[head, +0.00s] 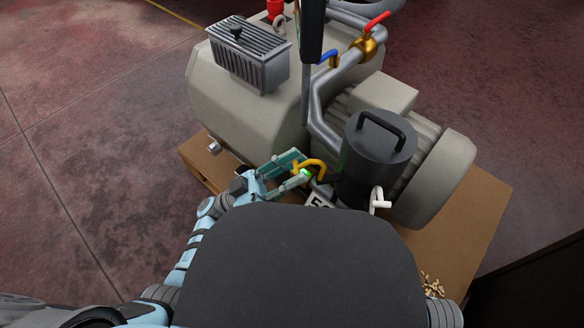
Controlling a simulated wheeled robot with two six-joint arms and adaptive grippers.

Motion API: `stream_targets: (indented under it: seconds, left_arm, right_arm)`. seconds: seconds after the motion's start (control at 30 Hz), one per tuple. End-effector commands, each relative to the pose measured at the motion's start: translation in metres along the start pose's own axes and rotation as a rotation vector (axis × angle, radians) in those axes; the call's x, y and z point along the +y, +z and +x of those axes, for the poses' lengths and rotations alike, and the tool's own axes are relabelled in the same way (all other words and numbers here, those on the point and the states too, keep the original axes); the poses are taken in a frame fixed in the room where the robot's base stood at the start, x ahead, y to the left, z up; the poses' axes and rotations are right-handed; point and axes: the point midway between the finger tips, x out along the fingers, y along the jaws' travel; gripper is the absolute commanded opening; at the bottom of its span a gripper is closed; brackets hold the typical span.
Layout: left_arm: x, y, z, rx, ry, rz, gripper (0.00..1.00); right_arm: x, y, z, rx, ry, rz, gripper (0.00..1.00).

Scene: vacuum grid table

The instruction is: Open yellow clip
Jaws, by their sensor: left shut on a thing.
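The yellow clip (316,163) is a small curved handle beside the dark cylindrical canister (380,145) of the pump. My left gripper (303,167) reaches in from the lower left and is shut on the left end of the clip. A small green patch shows at its fingertips. The clip's lower end is hard to make out. My right gripper is not in view.
The grey pump (230,110) with a finned box (250,62), pipes, a red-handled valve (374,25) and a blue-handled valve (328,56) stands on a brown board (470,225). Small tan bits (432,285) lie at lower right. Open floor (90,130) lies left.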

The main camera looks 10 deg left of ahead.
Motion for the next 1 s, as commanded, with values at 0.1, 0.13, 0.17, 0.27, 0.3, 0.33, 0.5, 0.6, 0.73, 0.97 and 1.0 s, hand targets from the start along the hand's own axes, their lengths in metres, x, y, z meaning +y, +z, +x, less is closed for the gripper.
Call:
stream_targets:
  seconds: [0.1,0.13,0.17,0.27,0.3,0.33,0.5,0.6,0.73,0.97,1.0]
  left_arm:
    - [-0.002,-0.002,0.001,0.004,-0.005,0.003,0.00]
    - [-0.002,-0.002,0.001,0.004,-0.005,0.003,0.00]
    - [-0.002,-0.002,0.001,0.004,-0.005,0.003,0.00]
    - [-0.002,-0.002,0.001,0.004,-0.005,0.003,0.00]
    - [-0.002,-0.002,0.002,0.004,-0.005,0.003,0.38]
    - [-0.002,-0.002,0.001,0.004,-0.005,0.003,0.43]
    - [-0.001,-0.001,0.001,0.002,-0.003,0.001,0.56]
    - [-0.001,-0.001,0.001,0.002,-0.002,0.001,0.56]
    - [-0.001,0.000,-0.001,0.000,-0.002,0.000,0.56]
    - [-0.002,0.001,-0.044,-0.004,-0.004,-0.003,0.56]
    - [-0.002,0.000,-0.057,-0.003,-0.005,-0.002,0.56]
  right_arm:
    - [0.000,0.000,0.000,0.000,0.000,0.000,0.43]
    - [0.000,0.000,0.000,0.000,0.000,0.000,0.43]
    - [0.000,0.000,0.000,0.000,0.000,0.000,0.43]
    - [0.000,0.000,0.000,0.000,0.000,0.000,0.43]
    - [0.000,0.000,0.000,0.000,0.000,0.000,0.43]
    - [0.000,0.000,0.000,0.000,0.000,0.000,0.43]
    - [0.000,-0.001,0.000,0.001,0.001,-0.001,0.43]
    - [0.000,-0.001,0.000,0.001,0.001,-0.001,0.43]
    - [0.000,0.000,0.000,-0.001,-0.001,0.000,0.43]
    - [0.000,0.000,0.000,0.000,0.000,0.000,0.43]
    - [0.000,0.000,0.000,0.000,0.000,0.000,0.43]
